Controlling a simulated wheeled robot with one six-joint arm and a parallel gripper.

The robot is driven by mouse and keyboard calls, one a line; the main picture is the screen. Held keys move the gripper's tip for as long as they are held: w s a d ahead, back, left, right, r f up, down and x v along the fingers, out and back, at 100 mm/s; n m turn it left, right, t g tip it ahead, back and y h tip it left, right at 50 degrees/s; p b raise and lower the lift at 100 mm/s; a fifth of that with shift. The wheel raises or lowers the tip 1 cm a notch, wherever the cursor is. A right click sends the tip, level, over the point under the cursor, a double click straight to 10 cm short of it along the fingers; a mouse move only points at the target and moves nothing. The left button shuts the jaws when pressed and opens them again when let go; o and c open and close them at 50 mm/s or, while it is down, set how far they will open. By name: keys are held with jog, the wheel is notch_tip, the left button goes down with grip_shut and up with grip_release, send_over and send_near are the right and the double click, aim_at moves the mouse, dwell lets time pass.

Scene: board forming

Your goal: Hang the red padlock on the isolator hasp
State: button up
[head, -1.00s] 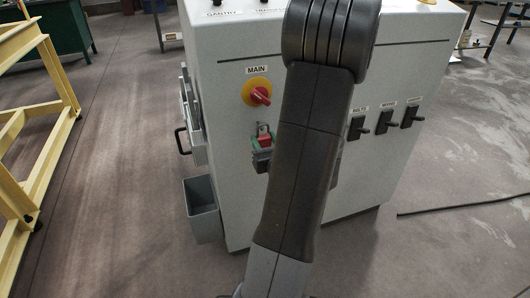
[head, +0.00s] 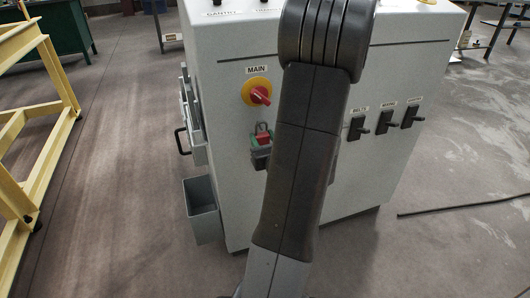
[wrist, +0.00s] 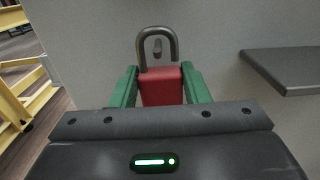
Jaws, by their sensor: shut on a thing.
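The red padlock (wrist: 162,88) is upright in the wrist view, with its dark grey shackle on top. My gripper (wrist: 161,76) is shut on the padlock's body, with a green finger on each side. A small grey slotted tab (wrist: 157,47) on the panel shows through the shackle loop; it may be the hasp, and I cannot tell whether the shackle goes through it. In the head view the padlock (head: 263,138) and gripper (head: 262,146) are below the red and yellow MAIN isolator switch (head: 257,93), partly hidden by my arm.
The grey cabinet (head: 225,140) carries several black switches (head: 385,122) to the right. A grey bin (head: 202,210) and a black handle (head: 181,142) are on its left side. A dark ledge (wrist: 288,66) juts in at the wrist view's right. A yellow frame (head: 40,150) stands left.

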jog(key=shift+w+a+f+b, duration=0.15)
jog(key=shift+w+f+b, duration=0.15)
jog(key=shift+w+b, duration=0.15)
jog(key=shift+w+f+b, duration=0.15)
jog(key=shift+f+b, duration=0.25)
jog(key=shift+b, duration=0.05)
dwell(1.2)
jog(key=o, duration=1.1)
jog(key=p+v, duration=0.1)
jog(key=v, duration=1.2)
jog(key=shift+s, duration=0.4)
jog(key=shift+w, duration=0.1)
jog(key=b+x, duration=0.1)
jog(key=x, duration=1.2)
jog(key=shift+w, duration=0.3)
jog(key=shift+s, duration=0.1)
